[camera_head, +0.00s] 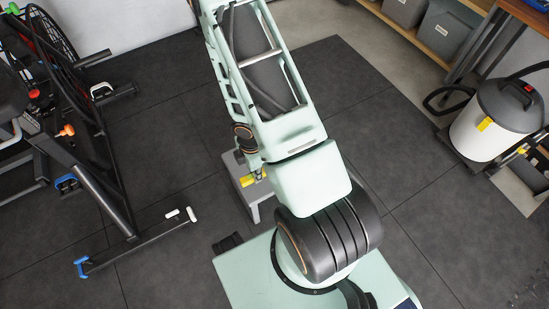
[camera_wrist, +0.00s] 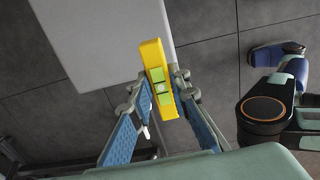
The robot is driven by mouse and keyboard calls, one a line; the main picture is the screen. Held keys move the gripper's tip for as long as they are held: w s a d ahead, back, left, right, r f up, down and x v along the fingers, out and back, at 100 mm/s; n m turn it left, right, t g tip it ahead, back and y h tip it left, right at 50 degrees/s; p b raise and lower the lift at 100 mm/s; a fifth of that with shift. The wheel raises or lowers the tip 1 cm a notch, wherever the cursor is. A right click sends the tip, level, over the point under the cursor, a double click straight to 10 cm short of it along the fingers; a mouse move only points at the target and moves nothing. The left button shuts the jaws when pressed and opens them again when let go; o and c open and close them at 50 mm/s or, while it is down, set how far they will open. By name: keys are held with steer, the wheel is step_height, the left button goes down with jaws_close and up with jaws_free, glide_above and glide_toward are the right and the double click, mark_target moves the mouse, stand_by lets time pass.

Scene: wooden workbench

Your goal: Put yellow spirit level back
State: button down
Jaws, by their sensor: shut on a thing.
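The yellow spirit level (camera_wrist: 151,52) shows in the wrist view, with green vials along its middle. My gripper (camera_wrist: 161,92) is shut on it, one blue-padded finger on each side. The level's far end overlaps the edge of a pale grey flat top (camera_wrist: 95,35); I cannot tell whether it touches it. In the head view a small part of the yellow level (camera_head: 249,180) shows beside my arm, over a grey step-like stand (camera_head: 246,200). My arm hides most of the gripper there.
Exercise equipment (camera_head: 90,185) with a long floor bar stands at the left. A white and black vacuum (camera_head: 497,118) stands at the right, near a wooden shelf with grey bins (camera_head: 445,28).

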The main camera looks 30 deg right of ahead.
steer(key=shift+d, duration=0.3)
steer(key=w+d+f+b, duration=0.1)
steer(key=w+d+f, duration=0.3)
steer(key=d, duration=0.1)
steer(key=w+d+f, duration=0.5)
steer(key=shift+f+b, duration=0.15)
steer(key=shift+b, duration=0.2)
steer(key=shift+w+d+f, duration=0.1)
steer(key=shift+f, duration=0.1)
steer(key=shift+f+b, duration=0.7)
steer(key=shift+f, duration=0.85)
steer(key=shift+f, duration=0.2)
steer(key=c, duration=1.8)
jaws_free()
